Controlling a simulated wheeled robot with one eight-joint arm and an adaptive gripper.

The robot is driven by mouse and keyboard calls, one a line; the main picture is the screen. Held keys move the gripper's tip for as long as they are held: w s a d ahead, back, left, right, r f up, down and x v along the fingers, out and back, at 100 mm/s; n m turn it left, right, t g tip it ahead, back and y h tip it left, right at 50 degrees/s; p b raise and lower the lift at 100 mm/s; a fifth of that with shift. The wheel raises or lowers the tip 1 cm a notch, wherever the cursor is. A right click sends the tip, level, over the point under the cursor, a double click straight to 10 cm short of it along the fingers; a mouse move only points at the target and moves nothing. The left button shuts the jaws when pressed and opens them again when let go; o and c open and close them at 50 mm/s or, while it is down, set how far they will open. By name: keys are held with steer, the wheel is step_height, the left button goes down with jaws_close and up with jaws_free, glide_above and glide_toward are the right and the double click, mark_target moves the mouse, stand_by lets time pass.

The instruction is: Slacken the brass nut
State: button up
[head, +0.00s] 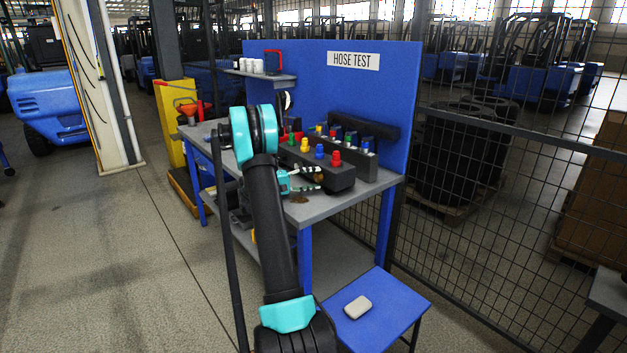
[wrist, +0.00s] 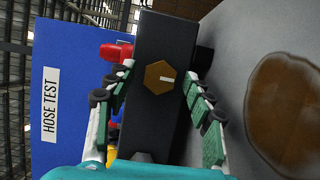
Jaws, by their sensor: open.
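The brass nut (wrist: 158,77) is a hexagon with a short white line on its face, seen horizontal in the wrist view. It sits on the end face of a dark block (wrist: 160,125), the manifold that carries coloured fittings in the head view (head: 340,178). My gripper (head: 319,178) is open and points at that end face. In the wrist view its two green-padded fingers (wrist: 159,75) lie to the left and right of the nut, with a gap on each side. I cannot tell how far the fingertips are from the block.
A brown puddle (wrist: 285,110) lies on the grey bench top (head: 378,182) beside the block. A blue back panel (head: 385,70) reads HOSE TEST. A blue stool (head: 390,305) with a pale block (head: 357,307) stands in front. A wire mesh fence (head: 500,200) stands at right.

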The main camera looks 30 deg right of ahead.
steer(key=v, duration=1.2)
